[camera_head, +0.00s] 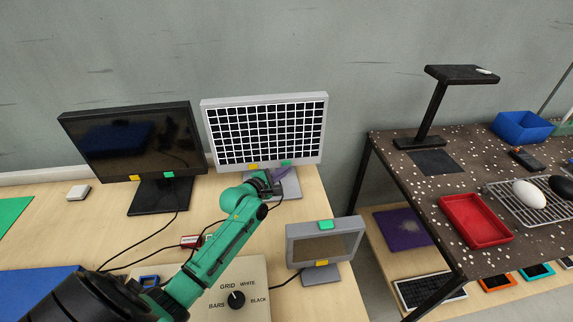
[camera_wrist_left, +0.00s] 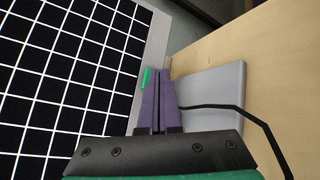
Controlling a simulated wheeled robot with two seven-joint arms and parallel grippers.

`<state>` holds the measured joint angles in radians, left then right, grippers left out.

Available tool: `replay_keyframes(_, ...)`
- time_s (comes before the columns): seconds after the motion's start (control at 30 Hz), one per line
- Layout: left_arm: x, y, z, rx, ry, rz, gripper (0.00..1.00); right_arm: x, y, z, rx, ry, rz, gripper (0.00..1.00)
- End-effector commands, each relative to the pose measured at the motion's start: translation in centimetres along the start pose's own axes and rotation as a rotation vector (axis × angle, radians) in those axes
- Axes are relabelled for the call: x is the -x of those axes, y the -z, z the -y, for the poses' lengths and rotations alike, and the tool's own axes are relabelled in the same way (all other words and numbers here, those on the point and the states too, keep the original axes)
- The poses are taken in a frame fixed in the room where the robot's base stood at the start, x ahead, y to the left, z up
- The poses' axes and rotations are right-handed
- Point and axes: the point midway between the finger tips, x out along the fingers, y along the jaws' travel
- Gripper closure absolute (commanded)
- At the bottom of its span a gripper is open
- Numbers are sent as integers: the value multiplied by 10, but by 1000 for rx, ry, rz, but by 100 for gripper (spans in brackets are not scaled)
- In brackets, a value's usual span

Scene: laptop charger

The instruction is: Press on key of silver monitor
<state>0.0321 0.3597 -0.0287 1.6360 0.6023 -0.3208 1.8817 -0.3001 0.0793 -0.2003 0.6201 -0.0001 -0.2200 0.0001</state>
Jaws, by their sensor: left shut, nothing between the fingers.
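The silver monitor (camera_head: 212,130) stands at the back of the wooden table and shows a white grid on black. Its lower bezel carries a yellow key (camera_head: 252,166) and a green key (camera_head: 286,163). My left gripper (camera_head: 283,173) is shut and empty, just in front of the lower bezel by the green key. In the left wrist view the purple fingertips (camera_wrist_left: 160,75) are together beside the green key (camera_wrist_left: 147,78); I cannot tell whether they touch it. The monitor's grey stand (camera_wrist_left: 212,95) is right of the fingers. My right gripper does not show.
A black monitor (camera_head: 125,140) stands to the left, and a small grey monitor (camera_head: 322,242) at the front right. A dial box (camera_head: 250,275) reads grid, white, black and bars. Black cables cross the table. A speckled dark table (camera_head: 400,150) is at the right.

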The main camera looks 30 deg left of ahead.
Motion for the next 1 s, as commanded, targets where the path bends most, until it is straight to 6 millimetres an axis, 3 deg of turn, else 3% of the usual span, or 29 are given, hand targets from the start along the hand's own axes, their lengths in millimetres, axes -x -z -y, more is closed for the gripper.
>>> replay_keyframes(1.0, -4, 3, -4, 0, 0, 0, 100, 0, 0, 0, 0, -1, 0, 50)
